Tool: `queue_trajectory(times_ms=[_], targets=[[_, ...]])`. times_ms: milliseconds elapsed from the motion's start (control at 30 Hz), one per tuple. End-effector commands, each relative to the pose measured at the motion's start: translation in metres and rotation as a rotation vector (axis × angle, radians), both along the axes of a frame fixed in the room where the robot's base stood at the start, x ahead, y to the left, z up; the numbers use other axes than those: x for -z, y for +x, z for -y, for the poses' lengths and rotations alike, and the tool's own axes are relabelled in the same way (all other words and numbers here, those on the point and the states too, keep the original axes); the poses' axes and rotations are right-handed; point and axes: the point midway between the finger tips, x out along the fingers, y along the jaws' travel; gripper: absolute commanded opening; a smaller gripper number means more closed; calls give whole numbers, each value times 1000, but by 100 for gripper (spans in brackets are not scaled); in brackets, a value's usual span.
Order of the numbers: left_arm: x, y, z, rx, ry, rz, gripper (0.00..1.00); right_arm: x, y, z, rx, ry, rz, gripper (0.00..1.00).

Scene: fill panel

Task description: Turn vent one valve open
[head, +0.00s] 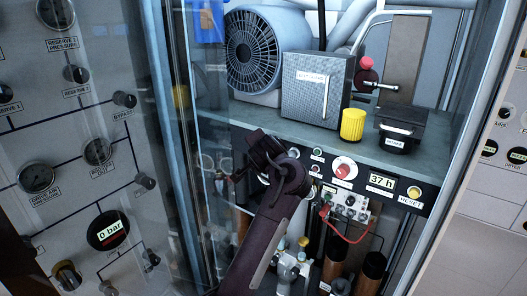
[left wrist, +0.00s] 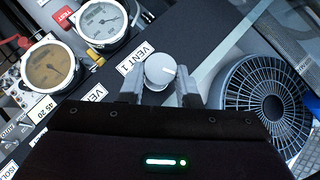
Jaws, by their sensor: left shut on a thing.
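The vent one valve shows in the left wrist view as a round pale grey knob (left wrist: 160,70) next to a white label reading VENT 1 (left wrist: 136,61). My left gripper (left wrist: 159,82) has one finger on each side of the knob and is shut on it. In the head view my left gripper (head: 254,158) is at the left end of the control panel below the shelf. There the gripper and arm hide the knob. My right gripper is in neither view.
Two gauges (left wrist: 100,27) sit close to the knob. A fan (head: 252,50), a grey box (head: 316,88) and a yellow cylinder (head: 353,124) stand on the shelf. A transparent door panel (head: 170,130) is left of my gripper. A red cable (head: 345,236) hangs below the panel.

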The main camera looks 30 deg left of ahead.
Motion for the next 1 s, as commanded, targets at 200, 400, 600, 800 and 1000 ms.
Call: queue_trajectory(times_ms=[200,400,600,800,1000], targets=[[-1,0,-1,-1,-113,-10,7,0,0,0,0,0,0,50],[0,0,-2,0,-162,-15,7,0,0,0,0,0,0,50],[0,0,-2,-1,-174,-17,7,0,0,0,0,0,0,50],[0,0,-2,-1,-174,-17,7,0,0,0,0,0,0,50],[0,0,-2,-1,-174,-17,48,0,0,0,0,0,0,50]])
